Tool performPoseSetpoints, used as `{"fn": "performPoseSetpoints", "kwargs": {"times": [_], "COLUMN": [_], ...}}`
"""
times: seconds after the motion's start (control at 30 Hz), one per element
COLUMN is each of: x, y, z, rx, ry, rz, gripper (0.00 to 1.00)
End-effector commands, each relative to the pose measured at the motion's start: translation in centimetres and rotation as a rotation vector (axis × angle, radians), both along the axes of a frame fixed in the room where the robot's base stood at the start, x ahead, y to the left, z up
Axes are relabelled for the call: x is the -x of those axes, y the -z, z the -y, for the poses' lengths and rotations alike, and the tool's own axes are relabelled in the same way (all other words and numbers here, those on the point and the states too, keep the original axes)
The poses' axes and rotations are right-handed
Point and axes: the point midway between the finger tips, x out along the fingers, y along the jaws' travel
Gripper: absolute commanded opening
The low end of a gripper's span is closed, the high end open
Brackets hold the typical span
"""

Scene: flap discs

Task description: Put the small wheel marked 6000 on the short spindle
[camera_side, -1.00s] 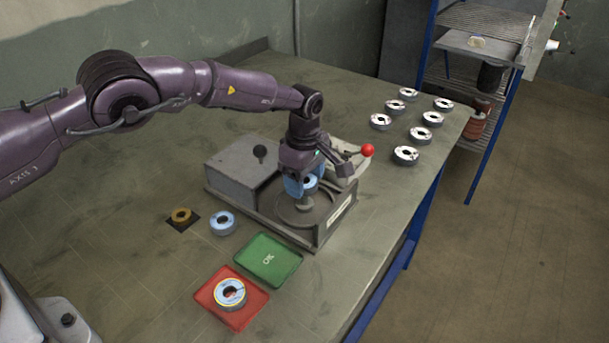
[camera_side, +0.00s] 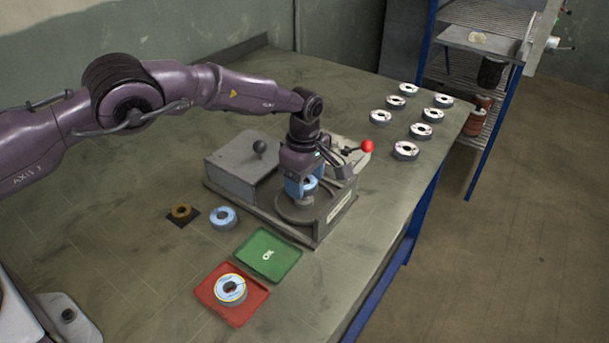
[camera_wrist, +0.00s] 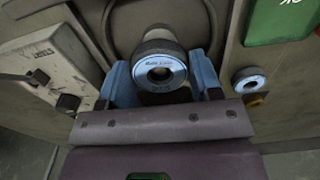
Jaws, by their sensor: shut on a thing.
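My gripper (camera_side: 302,187) has blue fingers and is shut on a small blue-faced wheel (camera_wrist: 160,69) with a dark rim. The side view shows this wheel (camera_side: 310,184) low over the round plate (camera_side: 290,213) of the grey machine. In the wrist view a grey post (camera_wrist: 158,34), apparently the spindle, shows just behind the wheel. I cannot tell whether the wheel is around its top or only above it. The print on the wheel is too small to read. Another blue-faced wheel (camera_side: 223,217) lies on the table; it also shows in the wrist view (camera_wrist: 249,80).
A brown ring (camera_side: 181,211) lies on a dark pad. A green OK tray (camera_side: 281,262) is empty, and a red tray (camera_side: 252,313) holds a yellow-rimmed wheel (camera_side: 230,289). Several white-faced wheels (camera_side: 405,151) stand at the right edge. A red-knobbed lever (camera_side: 367,146) is close beside my gripper.

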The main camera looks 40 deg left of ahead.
Motion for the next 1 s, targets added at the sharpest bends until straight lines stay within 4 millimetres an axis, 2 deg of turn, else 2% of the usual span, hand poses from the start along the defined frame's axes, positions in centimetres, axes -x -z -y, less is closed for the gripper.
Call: {"fn": "performPoseSetpoints", "kwargs": {"times": [1.0], "x": [0.0], "y": [2.6], "z": [0.0], "rx": [0.001], "ry": [-0.001], "rz": [0.001], "gripper": [0.34]}}
